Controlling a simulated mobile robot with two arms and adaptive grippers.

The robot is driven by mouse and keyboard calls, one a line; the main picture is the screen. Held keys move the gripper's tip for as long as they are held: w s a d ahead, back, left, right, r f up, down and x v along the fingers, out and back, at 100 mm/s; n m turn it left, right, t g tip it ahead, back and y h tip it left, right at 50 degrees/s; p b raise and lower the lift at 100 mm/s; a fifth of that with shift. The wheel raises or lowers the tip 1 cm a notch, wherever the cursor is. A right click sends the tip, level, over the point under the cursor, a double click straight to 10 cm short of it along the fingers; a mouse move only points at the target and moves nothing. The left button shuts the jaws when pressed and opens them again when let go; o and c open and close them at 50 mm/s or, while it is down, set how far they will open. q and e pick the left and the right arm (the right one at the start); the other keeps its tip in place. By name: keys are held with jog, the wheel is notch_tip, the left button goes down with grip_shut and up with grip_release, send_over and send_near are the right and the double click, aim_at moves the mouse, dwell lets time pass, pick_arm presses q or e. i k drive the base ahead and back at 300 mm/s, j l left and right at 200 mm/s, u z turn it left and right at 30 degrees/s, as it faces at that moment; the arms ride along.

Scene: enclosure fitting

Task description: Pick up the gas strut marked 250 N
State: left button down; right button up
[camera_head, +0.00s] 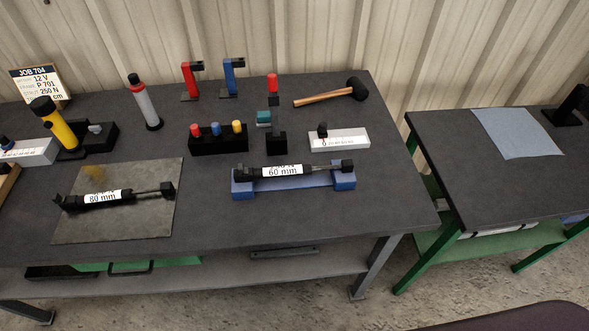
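One strut (146,191) with black ends and a white label reading "80 mm" lies on a grey mat (150,222) at the left of the table. A second strut (318,169), its white label reading "60 mm", lies on a blue cradle (294,184) at the table's middle right. A line above the mm text on each label is too small or cut off to read, so I cannot tell which strut is marked 250 N. Neither of my grippers shows.
A job card (40,84) at the back left reads "JOB 704" and "250 N". A second table (480,180) stands right, across a gap.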

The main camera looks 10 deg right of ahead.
aim_at(347, 166)
jog(key=l+u, duration=0.3)
jog(key=l, duration=0.15)
jog(key=k+l+u, duration=0.1)
jog(key=l+u, duration=0.15)
jog(key=l, duration=0.2)
jog(key=k+l+u, duration=0.15)
jog(key=l+u, duration=0.15)
jog(key=l, duration=0.15)
jog(key=k+l+u, duration=0.15)
jog(key=l+u, duration=0.15)
jog(key=l, duration=0.1)
